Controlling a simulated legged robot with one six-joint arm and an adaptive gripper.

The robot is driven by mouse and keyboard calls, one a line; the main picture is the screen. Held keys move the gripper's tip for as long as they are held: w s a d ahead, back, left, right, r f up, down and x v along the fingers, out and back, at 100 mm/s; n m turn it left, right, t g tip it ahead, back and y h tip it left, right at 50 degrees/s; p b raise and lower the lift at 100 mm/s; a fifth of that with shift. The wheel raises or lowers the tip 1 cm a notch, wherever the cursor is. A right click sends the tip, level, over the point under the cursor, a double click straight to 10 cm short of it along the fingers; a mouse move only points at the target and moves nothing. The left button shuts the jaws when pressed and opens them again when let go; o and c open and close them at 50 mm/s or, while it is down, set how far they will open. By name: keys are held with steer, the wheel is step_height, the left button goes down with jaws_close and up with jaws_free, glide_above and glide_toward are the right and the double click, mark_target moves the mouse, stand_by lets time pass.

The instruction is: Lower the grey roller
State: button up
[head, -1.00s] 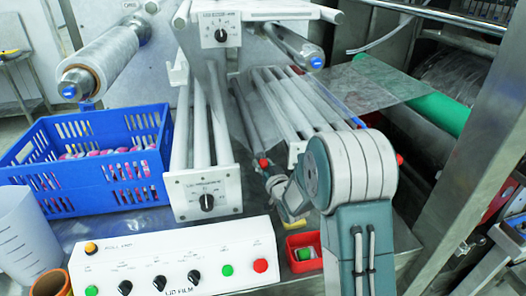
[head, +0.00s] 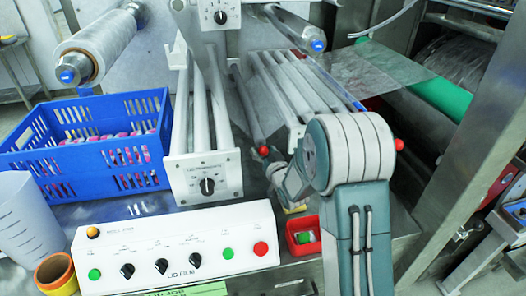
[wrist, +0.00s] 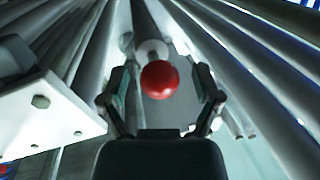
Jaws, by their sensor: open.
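The grey roller (head: 248,112) is a dark, slanting bar between the white-ended roller frame and a bank of pale rollers. A red ball knob (head: 264,150) sits at its near end. In the wrist view the red knob (wrist: 160,80) is in the middle, with the grey roller (wrist: 143,18) running away behind it. My gripper (wrist: 160,76) is open, one finger on each side of the knob, with visible gaps. I cannot tell how deep the knob sits between the fingers. In the head view my arm partly hides the gripper.
A white end plate (head: 205,176) stands left of the knob, and shows close by in the wrist view (wrist: 45,112). Pale rollers (head: 290,85) lie close on the right.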

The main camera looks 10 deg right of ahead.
steer(key=s, duration=0.3)
steer(key=s+d, duration=0.1)
steer(key=s, duration=0.3)
steer(key=shift+d+f, duration=0.1)
steer(key=shift+d, duration=0.1)
steer(key=shift+w+r, duration=0.1)
steer(key=shift+r, duration=0.15)
steer(key=c, duration=0.7)
steer(key=shift+w+r+h, duration=0.45)
steer(key=shift+r+h, duration=0.05)
steer(key=shift+r, duration=0.15)
jaws_close()
step_height(320, 180, up, 6)
steer(key=n+g+h, duration=0.2)
steer(key=h, duration=0.1)
glide_above(257, 136)
steer(key=shift+a+f, duration=0.2)
steer(key=shift+a, duration=0.2)
steer(key=shift+d+f, duration=0.2)
steer(key=shift+f, duration=1.05)
steer(key=shift+d+f, duration=0.15)
steer(key=shift+f, duration=0.5)
